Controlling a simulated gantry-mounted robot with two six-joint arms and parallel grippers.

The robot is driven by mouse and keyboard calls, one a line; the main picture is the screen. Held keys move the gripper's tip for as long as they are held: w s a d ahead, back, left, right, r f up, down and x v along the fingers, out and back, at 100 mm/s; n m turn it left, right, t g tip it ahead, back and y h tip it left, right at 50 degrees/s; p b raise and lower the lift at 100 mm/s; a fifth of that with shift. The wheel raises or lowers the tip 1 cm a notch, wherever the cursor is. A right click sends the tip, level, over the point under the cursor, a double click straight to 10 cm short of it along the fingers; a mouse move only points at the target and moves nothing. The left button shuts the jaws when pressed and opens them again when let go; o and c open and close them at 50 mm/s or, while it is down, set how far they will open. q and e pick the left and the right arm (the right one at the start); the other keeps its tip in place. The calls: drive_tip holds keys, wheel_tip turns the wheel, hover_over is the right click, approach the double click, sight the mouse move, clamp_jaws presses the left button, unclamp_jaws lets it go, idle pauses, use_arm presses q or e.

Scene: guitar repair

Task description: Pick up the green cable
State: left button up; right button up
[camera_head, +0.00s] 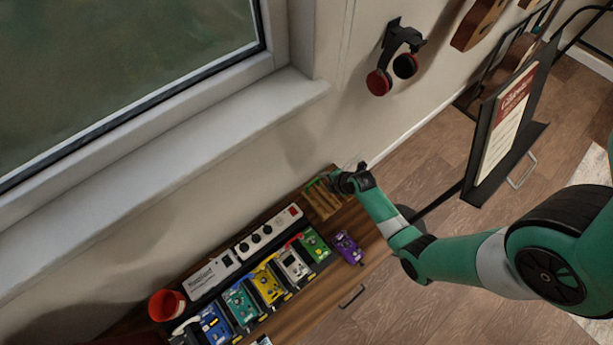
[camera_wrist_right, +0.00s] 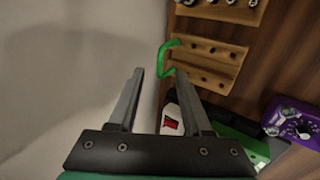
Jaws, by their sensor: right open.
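The green cable (camera_head: 313,182) is a small bent green piece at the wooden rack near the wall, partly hidden in the head view. In the right wrist view the green cable (camera_wrist_right: 163,60) hooks over the rack's left end, with its lower end between the fingertips in the picture. My right gripper (camera_head: 341,180) is beside the rack in the head view. In the wrist view my right gripper (camera_wrist_right: 160,74) is open, with nothing seen held; whether it touches the cable cannot be told. My left gripper is not in view.
The wooden rack (camera_wrist_right: 215,66) has holes along its slats. A white power strip (camera_head: 240,252), several coloured pedals (camera_head: 268,284) and a purple pedal (camera_head: 347,248) are on the wooden cabinet. A red cup (camera_head: 166,305) stands at its left. The wall (camera_wrist_right: 70,70) is close.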

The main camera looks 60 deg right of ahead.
sight(316, 180)
drive_tip(key=b+x, duration=0.1)
drive_tip(key=x, duration=0.3)
drive_tip(key=shift+b, duration=0.35)
drive_tip(key=shift+w+f, duration=0.2)
drive_tip(key=b+x, duration=0.1)
drive_tip(key=x, duration=0.1)
drive_tip(key=b+x, duration=0.2)
drive_tip(key=shift+s+f+b, duration=0.1)
drive_tip(key=shift+f+b, duration=0.2)
drive_tip(key=shift+f, duration=0.1)
drive_tip(key=shift+w+d+f, duration=0.1)
drive_tip(key=shift+w+f, duration=0.15)
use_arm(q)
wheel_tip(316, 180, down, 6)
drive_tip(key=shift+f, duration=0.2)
use_arm(e)
drive_tip(key=shift+r, duration=0.1)
drive_tip(key=shift+c, duration=0.2)
clamp_jaws()
